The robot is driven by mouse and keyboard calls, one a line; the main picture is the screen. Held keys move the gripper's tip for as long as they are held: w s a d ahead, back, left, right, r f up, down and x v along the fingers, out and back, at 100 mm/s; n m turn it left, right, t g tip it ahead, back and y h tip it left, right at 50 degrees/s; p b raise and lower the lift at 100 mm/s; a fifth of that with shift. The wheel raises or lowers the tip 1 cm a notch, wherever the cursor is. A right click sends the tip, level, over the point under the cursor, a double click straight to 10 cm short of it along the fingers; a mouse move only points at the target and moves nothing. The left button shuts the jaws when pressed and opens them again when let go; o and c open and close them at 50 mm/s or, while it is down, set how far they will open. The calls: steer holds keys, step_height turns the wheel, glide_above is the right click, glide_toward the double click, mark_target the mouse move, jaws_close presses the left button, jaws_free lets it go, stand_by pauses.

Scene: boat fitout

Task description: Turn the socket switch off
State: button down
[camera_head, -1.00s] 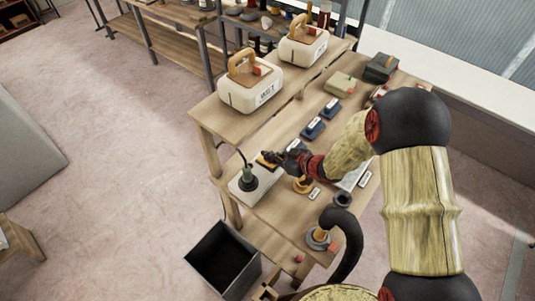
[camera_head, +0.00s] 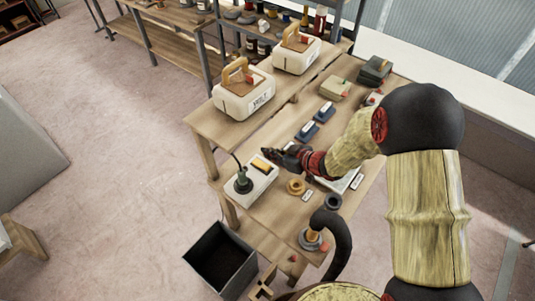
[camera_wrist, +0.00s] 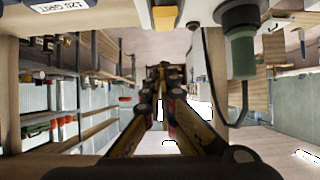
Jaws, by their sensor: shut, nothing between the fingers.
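The white socket box (camera_head: 255,188) lies at the near left edge of the workbench. A yellow switch (camera_head: 261,164) sits at its far end, and a dark green plug (camera_head: 243,184) with a cord stands in its near end. My gripper (camera_head: 265,152) is shut and empty, just beyond the yellow switch in the head view; I cannot tell whether they touch. In the wrist view my closed fingers (camera_wrist: 162,76) point away from the camera. The yellow switch (camera_wrist: 165,18) and the plug (camera_wrist: 238,48) show along the top. The switch's on or off position is not readable.
Two white cases (camera_head: 243,94) with wooden handles stand on a raised shelf beyond the socket. Blue blocks (camera_head: 307,131), a yellow ring (camera_head: 296,187) and a dark ring (camera_head: 333,202) lie on the bench. A dark open bin (camera_head: 221,258) stands on the floor.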

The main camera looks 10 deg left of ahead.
steer(key=s+d+r+p, duration=0.1)
steer(key=s+d+r, duration=0.1)
steer(key=d+r, duration=0.2)
steer(key=shift+s+r, duration=0.4)
steer(key=shift+r, duration=0.15)
